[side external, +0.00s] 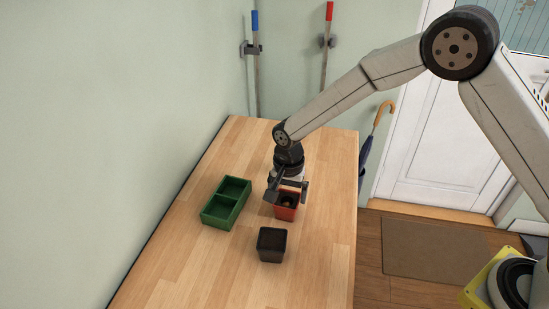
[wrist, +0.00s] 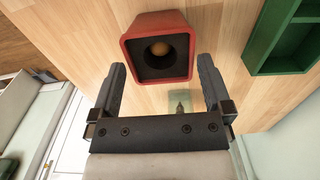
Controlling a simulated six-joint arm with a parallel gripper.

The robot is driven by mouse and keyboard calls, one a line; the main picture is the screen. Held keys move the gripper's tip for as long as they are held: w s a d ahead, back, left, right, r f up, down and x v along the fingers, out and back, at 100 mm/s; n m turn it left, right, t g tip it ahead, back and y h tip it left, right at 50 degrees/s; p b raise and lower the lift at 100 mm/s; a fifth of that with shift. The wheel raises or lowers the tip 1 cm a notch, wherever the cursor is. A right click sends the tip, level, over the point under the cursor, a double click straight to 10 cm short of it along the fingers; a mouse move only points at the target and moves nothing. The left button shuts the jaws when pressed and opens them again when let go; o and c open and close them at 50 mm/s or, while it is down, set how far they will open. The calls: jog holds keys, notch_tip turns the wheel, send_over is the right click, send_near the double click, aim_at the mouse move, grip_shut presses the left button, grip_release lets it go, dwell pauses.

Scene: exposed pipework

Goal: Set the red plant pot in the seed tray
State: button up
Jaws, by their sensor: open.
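The red plant pot (side external: 286,212) stands upright on the wooden table, below my gripper (side external: 287,191) in the side view. In the wrist view the red pot (wrist: 126,45) shows its dark inside with a small brown round thing in it. My gripper (wrist: 161,82) is open, its two fingers spread apart, and the pot lies just beyond the fingertips, roughly in line with the gap. I cannot tell whether the fingers touch it. The green seed tray (side external: 219,222) with two compartments is left of the pot, and both compartments look empty. Part of the tray (wrist: 249,48) shows at the wrist view's right.
A dark pot (side external: 271,246) stands on the wooden table (side external: 190,273) in front of the red pot, near the tray. The table's left edge runs along the wall. The table front and the area behind the tray are clear.

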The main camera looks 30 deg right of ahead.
jog(key=shift+f, duration=0.95)
jog(key=shift+c, duration=0.2)
jog(key=c, duration=1)
jog(key=shift+r, duration=0.1)
jog(key=shift+r, duration=0.8)
jog(key=shift+s+d+r, duration=0.6)
jog(key=shift+s+r, duration=1.25)
jog(key=shift+s, duration=0.4)
jog(key=shift+s+d+r, duration=0.55)
jog(key=shift+s+r, duration=1.35)
jog(key=shift+s, duration=0.4)
jog(key=shift+s+d+r, duration=0.6)
jog(key=shift+s+r, duration=1.25)
jog(key=shift+s, duration=0.4)
